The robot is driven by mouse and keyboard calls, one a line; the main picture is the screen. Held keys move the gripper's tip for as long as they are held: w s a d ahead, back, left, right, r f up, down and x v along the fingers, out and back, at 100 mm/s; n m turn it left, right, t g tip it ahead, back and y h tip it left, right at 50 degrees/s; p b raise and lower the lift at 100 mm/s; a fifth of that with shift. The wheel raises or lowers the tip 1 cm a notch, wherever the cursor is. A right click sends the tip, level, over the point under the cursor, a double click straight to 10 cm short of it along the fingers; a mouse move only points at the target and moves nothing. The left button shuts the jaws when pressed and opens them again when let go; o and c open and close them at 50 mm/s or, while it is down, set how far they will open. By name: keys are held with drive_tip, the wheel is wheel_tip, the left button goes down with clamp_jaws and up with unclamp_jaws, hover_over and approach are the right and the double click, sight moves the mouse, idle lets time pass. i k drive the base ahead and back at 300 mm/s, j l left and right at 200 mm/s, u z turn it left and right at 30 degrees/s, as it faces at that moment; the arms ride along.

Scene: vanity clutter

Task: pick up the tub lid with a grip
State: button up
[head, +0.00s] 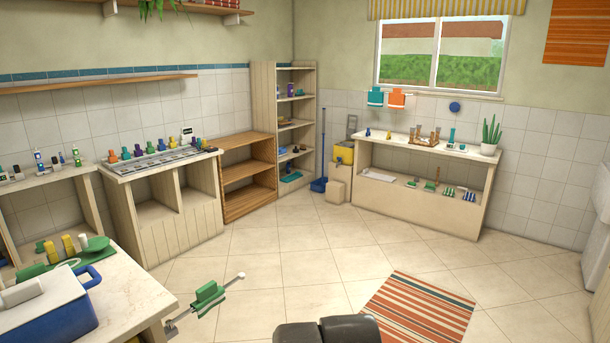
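A blue tub (62,316) stands on the near left counter (122,298), cut off by the left edge of the head view. A pale grey-white piece (22,293) lies on its top and looks like its lid, though I cannot tell for certain. A blue handle (92,277) shows at the tub's far right corner. A dark grey rounded part at the bottom middle seems to be my own arm. My gripper's fingers do not show, and nothing is seen touching the tub.
Behind the tub are a green tray (75,265) and small yellow containers (68,244). A bar with a green item (208,296) sticks out from the counter's right side. Shelves and benches line the walls. The tiled floor is clear around a striped rug (420,308).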

sight(22, 303)
drive_tip(key=k+j+z, duration=0.15)
drive_tip(key=k, duration=0.3)
drive_tip(key=k+l, duration=0.2)
drive_tip(key=u, duration=1.75)
